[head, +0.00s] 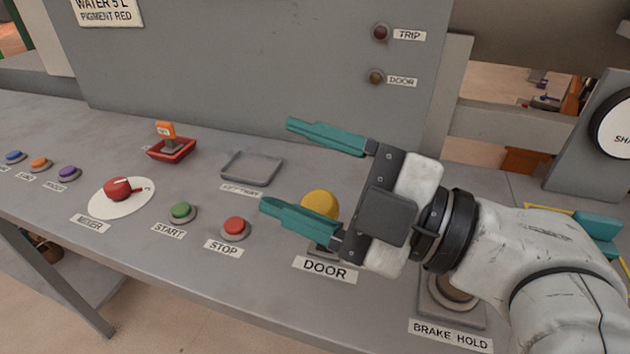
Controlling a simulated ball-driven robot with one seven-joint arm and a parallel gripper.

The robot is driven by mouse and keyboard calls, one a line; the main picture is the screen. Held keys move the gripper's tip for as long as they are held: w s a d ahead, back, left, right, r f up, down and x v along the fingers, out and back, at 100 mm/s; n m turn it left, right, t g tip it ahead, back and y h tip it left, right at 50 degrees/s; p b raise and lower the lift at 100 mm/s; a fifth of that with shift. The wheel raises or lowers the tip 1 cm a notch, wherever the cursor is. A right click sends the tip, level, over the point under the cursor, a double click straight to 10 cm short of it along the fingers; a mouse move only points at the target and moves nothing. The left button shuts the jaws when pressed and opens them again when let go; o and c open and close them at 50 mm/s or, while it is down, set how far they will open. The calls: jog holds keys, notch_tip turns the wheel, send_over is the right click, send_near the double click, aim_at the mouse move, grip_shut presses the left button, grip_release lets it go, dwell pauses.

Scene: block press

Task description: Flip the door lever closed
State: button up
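The door lever (320,204) shows as a yellow round knob above the DOOR label (326,269) on the grey panel. My gripper hides most of its shaft and base, so I cannot tell which way it leans. My gripper (276,165) is open and empty, with its teal fingers spread wide and pointing left. In the picture the yellow knob lies between the fingers' inner parts, beside the lower finger. I cannot tell whether a finger touches it. A small dark yellow DOOR lamp (376,77) is on the upright panel and looks unlit.
Left of the lever are a red STOP button (235,228), a green START button (182,212) and a red mixer knob (118,189). An empty grey tray (252,168) and a red tray (172,149) with an orange-tagged item stand behind. The BRAKE HOLD control (450,292) is under my arm.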

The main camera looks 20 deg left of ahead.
jog(key=s+r+p, duration=0.1)
jog(key=s+d+r+p, duration=0.1)
jog(key=r+p, duration=0.1)
jog(key=shift+r+p, duration=0.15)
jog(key=shift+p, duration=0.15)
jog(key=shift+s+p, duration=0.15)
jog(key=shift+p, duration=0.95)
jog(key=p, duration=0.4)
jog(key=shift+s+d+r, duration=0.15)
jog(key=shift+s+r, duration=0.05)
jog(key=shift+s, duration=0.2)
jog(key=s+d+r+p, duration=0.2)
jog(key=s+p, duration=0.5)
jog(key=p, duration=0.7)
jog(key=shift+d+r, duration=0.4)
jog(key=shift+r, duration=0.05)
jog(key=shift+s+d+f, duration=0.1)
jog(key=shift+s, duration=0.05)
